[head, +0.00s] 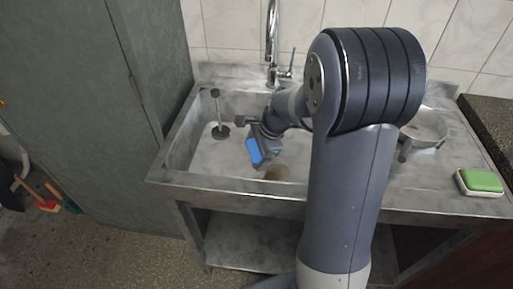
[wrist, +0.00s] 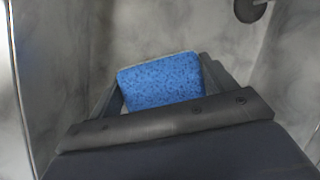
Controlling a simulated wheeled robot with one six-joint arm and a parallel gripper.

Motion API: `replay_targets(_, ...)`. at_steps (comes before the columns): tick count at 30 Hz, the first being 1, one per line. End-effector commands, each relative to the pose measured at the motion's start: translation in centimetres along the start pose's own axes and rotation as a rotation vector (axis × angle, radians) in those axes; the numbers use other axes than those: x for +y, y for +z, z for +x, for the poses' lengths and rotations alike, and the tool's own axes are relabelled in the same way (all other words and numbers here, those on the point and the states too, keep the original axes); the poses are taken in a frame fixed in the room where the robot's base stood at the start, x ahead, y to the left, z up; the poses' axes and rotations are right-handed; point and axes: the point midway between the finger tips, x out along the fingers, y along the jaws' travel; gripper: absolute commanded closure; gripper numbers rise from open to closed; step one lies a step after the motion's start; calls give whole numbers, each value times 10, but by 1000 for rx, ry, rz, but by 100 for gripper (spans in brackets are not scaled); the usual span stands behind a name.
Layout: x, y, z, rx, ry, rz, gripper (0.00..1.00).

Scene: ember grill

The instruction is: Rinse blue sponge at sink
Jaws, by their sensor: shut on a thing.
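The blue sponge (head: 253,151) is held in my gripper (head: 257,149) inside the basin of the metal sink (head: 187,143). The wrist view shows the sponge's speckled blue face (wrist: 160,82) between the two fingers of my gripper (wrist: 158,85), which is shut on it. The chrome faucet (head: 272,40) rises at the back of the sink, behind the sponge and a little to its right. My arm hides part of the basin's right side. I cannot tell whether water is running.
A dark plunger-like tool (head: 219,128) stands in the basin's left part. A metal pan (head: 425,133) and a green sponge (head: 481,180) in a white dish are on the right side of the counter. A grey-green cabinet (head: 85,110) stands close on the left.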

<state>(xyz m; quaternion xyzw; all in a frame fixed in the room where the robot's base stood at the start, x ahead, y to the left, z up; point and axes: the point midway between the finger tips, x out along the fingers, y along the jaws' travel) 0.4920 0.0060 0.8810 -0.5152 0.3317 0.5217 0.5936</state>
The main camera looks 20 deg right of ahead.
Motion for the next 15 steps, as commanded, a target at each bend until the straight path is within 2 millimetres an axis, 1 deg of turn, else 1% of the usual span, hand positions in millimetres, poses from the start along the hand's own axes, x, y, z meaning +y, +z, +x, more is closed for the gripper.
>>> replay_targets(1,3,-2,9,0,1,1,42)
replay_targets(3,5,-4,15,-1,2,1,42)
replay_targets(9,10,-9,34,0,1,1,42)
replay_targets(15,13,-13,47,0,0,0,42)
